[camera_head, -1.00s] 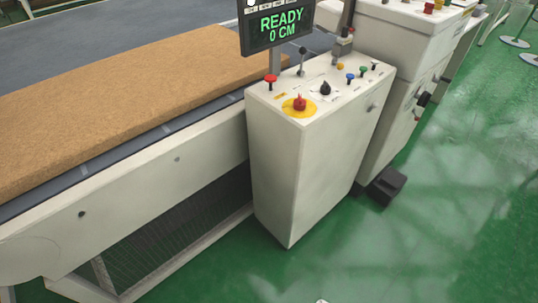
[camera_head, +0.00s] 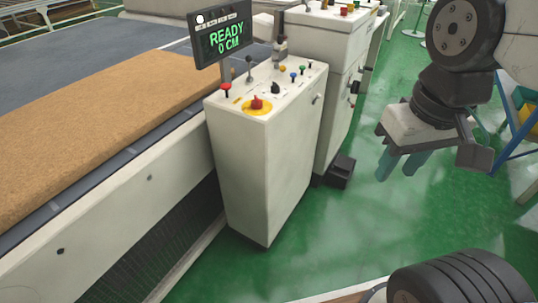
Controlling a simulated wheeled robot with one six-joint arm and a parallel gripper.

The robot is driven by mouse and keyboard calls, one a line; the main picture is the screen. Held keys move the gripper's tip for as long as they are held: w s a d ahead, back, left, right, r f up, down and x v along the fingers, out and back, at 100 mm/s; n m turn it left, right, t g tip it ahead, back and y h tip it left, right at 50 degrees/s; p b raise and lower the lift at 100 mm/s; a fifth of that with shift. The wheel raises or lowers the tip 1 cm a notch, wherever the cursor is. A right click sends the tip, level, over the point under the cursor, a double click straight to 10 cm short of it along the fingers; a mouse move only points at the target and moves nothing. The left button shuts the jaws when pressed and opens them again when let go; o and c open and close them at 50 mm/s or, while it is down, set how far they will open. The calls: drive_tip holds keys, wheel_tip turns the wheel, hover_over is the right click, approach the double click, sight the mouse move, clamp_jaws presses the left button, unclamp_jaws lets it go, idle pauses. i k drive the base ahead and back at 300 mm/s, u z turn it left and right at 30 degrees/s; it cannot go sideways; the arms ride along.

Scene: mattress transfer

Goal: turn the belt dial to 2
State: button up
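A black dial (camera_head: 276,88) sits on a pale plate on the sloped top of the white control box (camera_head: 265,170). It is the only dial-like knob I make out, and its setting is too small to read. A screen (camera_head: 222,38) above the box shows READY and 0 CM. My gripper (camera_head: 400,168) hangs in the air at the right, well apart from the box. Its two blue fingers point down with a gap between them and nothing in it.
A red stop button (camera_head: 257,103) on a yellow disc sits close to the dial. Levers and small coloured knobs stand around it. A brown mattress (camera_head: 85,155) lies on the conveyor at left. A black pedal box (camera_head: 340,170) is on the green floor, which is open at right.

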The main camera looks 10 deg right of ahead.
sight(275, 89)
drive_tip(key=u, duration=0.2)
drive_tip(key=k, duration=0.35)
drive_tip(key=z, duration=0.9)
drive_tip(key=i, duration=0.7)
drive_tip(key=u, duration=0.55)
drive_tip(key=i, duration=0.65)
drive_tip(key=u, duration=0.5)
